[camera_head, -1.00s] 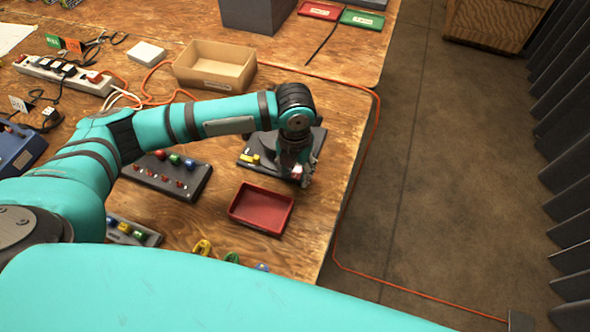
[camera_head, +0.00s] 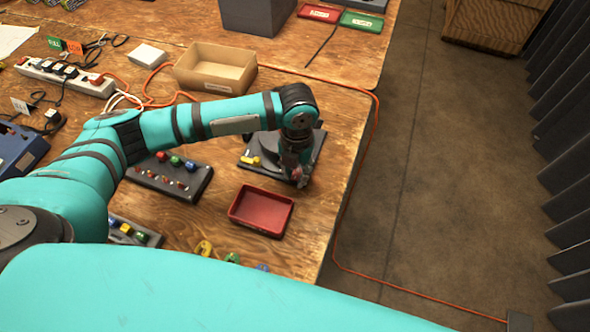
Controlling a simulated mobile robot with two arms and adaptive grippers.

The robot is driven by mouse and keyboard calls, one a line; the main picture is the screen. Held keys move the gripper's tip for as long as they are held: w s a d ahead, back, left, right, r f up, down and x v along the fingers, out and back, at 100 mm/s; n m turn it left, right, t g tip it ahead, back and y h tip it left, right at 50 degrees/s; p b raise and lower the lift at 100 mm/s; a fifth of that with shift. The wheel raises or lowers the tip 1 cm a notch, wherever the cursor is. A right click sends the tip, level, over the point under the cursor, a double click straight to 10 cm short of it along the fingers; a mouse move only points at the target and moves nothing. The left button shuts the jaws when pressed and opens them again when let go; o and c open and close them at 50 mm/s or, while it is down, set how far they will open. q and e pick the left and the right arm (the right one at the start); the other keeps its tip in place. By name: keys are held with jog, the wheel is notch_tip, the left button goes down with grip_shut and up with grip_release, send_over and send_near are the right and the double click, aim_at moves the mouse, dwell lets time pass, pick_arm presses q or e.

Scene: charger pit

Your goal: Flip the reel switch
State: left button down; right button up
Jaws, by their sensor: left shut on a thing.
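The reel unit (camera_head: 252,158) is a dark square base with a round grey-black part and small yellow pieces. It stands on the wooden table near its right edge. My left gripper (camera_head: 298,180) points down at the unit's front right corner. It is shut on a small reddish part there, which looks like the reel switch. The fingers and wrist hide most of that part, so its position cannot be told. My right gripper is not in view.
A red tray (camera_head: 235,213) lies just in front of the gripper. A dark panel with coloured knobs (camera_head: 187,188) lies under my left forearm. A cardboard box (camera_head: 190,81) stands behind. An orange cable (camera_head: 372,130) runs along the table's right edge.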

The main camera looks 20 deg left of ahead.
aim_at(300, 168)
pick_arm(q)
jog(key=shift+w+r+g+p, duration=0.2)
jog(key=shift+g+p, duration=0.3)
jog(key=shift+g, duration=0.7)
jog(key=c, duration=1.2)
grip_release()
jog(key=shift+o, duration=0.2)
jog(key=v, duration=1.2)
jog(key=shift+d+f, duration=0.1)
